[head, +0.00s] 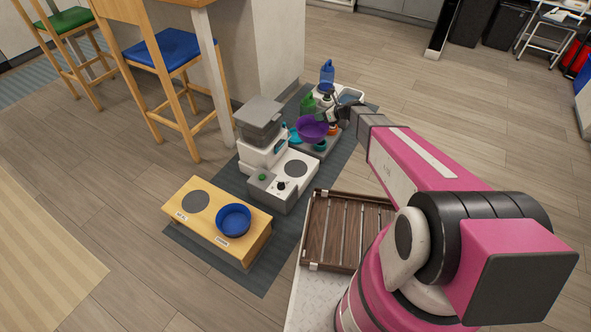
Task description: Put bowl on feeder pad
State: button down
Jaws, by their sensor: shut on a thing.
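A purple bowl (308,132) is at the far end of the mat, above a grey tray area with small items. My gripper (331,116) is at its right rim and shut on it; the fingertips are small and partly hidden. A low wooden feeder (240,252) stands at the near left, with a bare round grey pad (195,202) on its left and a blue bowl (233,219) on its right. A white feeder unit (285,190) behind it has another bare round grey pad (296,168) on top.
A grey-lidded dispenser (260,112) rises left of the white unit. A green container (307,103) and a blue bottle (327,73) stand near the purple bowl. A slatted brown tray (337,232) lies in front of me. A stool with a blue seat (170,50) stands at left.

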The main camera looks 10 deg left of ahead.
jog(key=w+a+f+n+g, duration=0.1)
jog(key=a+f, duration=0.8)
jog(key=shift+d+f, duration=0.15)
jog(key=shift+f, duration=4.4)
jog(key=shift+d+f, duration=0.1)
jog(key=shift+f, duration=4.4)
jog(key=c, duration=1.1)
grip_release()
